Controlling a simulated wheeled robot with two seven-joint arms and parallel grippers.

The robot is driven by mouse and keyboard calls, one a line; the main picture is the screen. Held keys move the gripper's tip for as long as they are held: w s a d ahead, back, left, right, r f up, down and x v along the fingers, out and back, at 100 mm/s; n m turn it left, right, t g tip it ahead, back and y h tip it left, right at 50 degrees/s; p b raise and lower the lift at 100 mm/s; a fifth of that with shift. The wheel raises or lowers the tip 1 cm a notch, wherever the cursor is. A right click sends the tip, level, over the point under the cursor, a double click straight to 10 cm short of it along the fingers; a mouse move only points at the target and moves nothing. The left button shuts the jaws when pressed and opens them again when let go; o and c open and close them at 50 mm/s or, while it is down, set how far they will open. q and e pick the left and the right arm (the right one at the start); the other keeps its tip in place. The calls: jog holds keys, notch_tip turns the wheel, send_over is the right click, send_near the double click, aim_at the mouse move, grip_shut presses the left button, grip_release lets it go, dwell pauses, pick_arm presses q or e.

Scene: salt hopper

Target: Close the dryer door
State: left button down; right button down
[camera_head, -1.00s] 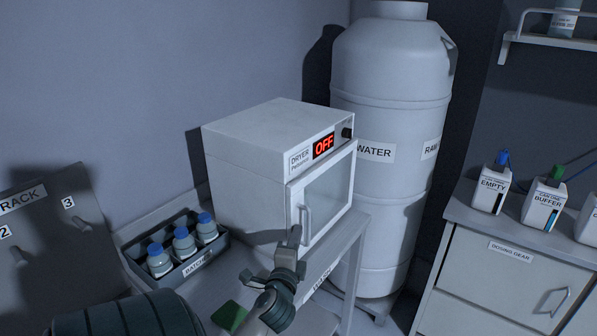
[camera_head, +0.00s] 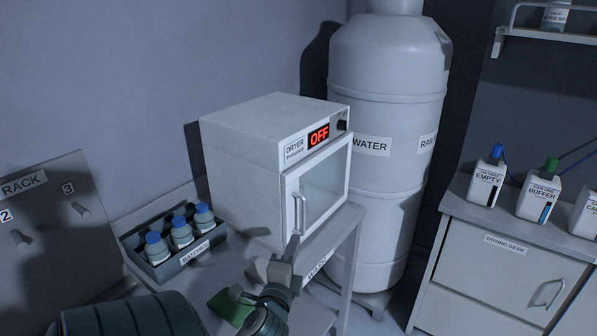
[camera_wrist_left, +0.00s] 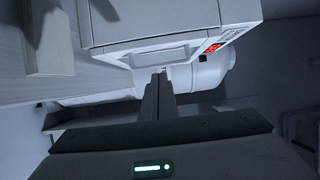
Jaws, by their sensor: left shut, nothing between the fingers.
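The white dryer (camera_head: 240,165) stands on a grey bench, with a red OFF display on its front. Its windowed door (camera_head: 325,190) lies against the front and looks closed or nearly so; I cannot tell whether it is fully flush. The door handle (camera_head: 299,213) is a vertical bar at the door's left side. My left gripper (camera_head: 294,242) is shut and empty, just below the handle and in front of the door's lower left corner. In the left wrist view, the shut fingers (camera_wrist_left: 162,75) point toward the dryer (camera_wrist_left: 150,22). My right gripper is not in view.
A tray (camera_head: 190,257) of blue-capped bottles sits left of the dryer. A large water tank (camera_head: 385,100) stands behind it to the right. A grey rack board (camera_head: 45,215) is at far left. A cabinet (camera_head: 490,265) with white cans is at right. A green item (camera_head: 225,305) lies near my wrist.

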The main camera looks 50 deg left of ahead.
pick_arm(q)
jog(key=v, duration=0.3)
jog(key=shift+s+a+b, duration=0.2)
jog(key=shift+b, duration=0.15)
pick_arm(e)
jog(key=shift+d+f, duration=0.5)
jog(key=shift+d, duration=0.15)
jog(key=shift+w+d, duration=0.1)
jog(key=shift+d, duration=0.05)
